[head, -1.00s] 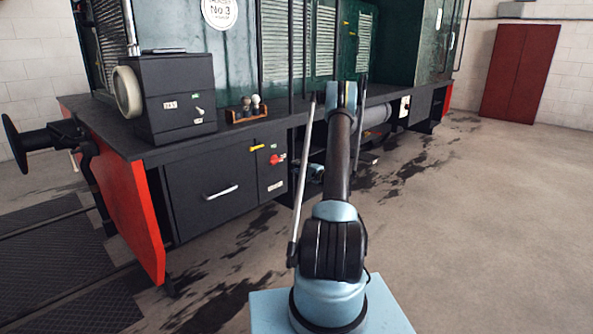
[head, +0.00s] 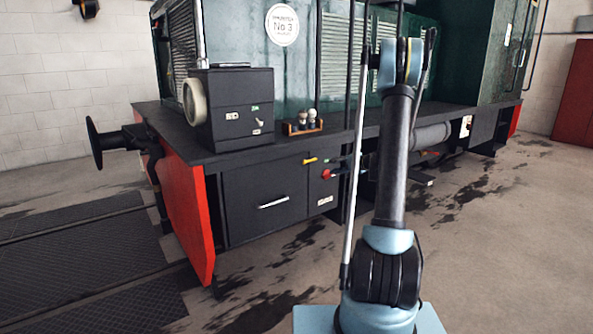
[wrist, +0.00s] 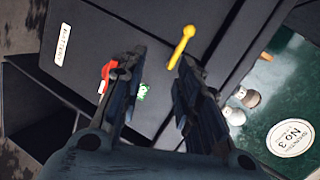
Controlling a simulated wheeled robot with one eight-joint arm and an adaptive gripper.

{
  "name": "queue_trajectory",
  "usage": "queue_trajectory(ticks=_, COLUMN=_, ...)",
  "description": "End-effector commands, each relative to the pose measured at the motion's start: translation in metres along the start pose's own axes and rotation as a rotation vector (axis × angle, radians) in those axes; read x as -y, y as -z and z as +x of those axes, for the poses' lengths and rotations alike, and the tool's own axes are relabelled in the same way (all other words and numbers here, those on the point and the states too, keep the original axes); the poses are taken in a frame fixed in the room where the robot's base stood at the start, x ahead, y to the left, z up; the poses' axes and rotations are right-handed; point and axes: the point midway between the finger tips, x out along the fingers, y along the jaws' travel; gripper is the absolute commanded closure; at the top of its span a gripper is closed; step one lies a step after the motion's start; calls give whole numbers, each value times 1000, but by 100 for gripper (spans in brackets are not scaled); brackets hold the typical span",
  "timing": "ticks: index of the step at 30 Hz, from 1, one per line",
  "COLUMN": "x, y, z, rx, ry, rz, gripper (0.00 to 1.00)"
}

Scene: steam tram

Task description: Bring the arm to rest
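My gripper (wrist: 161,58) is open in the wrist view, its two dark fingers apart with nothing held between them. Past the fingertips is the tram's dark side panel, with a yellow handle (wrist: 183,47) by the right fingertip and a red switch (wrist: 105,77) beside the left finger. In the head view my arm (head: 396,150) rises upright from its pale blue base, and the gripper is mostly hidden behind it. There the yellow handle (head: 310,160) and red switch (head: 326,174) show left of my arm. I cannot tell whether a finger touches them.
The steam tram (head: 265,203) fills the space ahead, with a black box (head: 240,110) and a small wooden rack (head: 303,128) on its deck. A buffer (head: 95,143) sticks out at left. Open floor (head: 520,250) lies to the right.

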Motion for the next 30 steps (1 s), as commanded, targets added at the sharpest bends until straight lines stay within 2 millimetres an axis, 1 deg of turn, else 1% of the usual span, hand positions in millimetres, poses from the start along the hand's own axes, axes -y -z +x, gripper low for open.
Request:
queue_trajectory(ticks=1, x=8, y=-10, z=-6, rx=12, ry=-20, rz=-14, gripper=69)
queue_trajectory(ticks=6, x=28, y=-44, z=-24, rx=51, ry=-94, rz=-64, gripper=69)
queue_trajectory(ticks=11, x=42, y=-76, z=-45, rx=88, ry=-165, rz=-112, gripper=69)
queue_trajectory(ticks=15, x=51, y=-106, z=-64, rx=120, ry=-226, rz=-153, gripper=69)
queue_trajectory(ticks=22, x=58, y=-154, z=-100, rx=170, ry=-329, rz=-220, gripper=69)
queue_trajectory(ticks=30, x=55, y=-211, z=-146, rx=226, ry=-450, rz=-298, gripper=69)
